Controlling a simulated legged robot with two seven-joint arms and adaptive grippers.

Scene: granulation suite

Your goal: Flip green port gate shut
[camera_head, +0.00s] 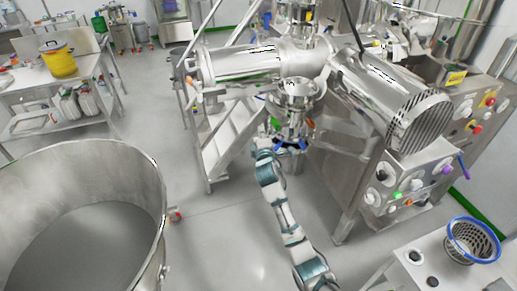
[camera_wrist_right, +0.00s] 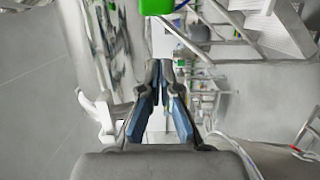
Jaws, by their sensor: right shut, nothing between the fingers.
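A small green piece (camera_head: 274,123), which looks like the port gate, shows at the left side of the steel port under the machine's horizontal cylinders. In the right wrist view a bright green block (camera_wrist_right: 156,6) sits at the top edge, beyond my fingertips and partly cut off. My right gripper (camera_head: 290,143) is just below the port, with blue finger parts showing. In the wrist view its fingertips (camera_wrist_right: 160,66) come together, with nothing between them. They look apart from the green block. How far the gate is swung is too small to tell. My left gripper is out of view.
The steel machine (camera_head: 285,90) has a control panel with buttons (camera_head: 405,190) at right. White-treaded steps (camera_head: 225,140) stand left of the port. A large open steel bowl (camera_head: 150,190) fills the lower left. A blue-rimmed basket (camera_head: 472,222) stands lower right. Floor between is clear.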

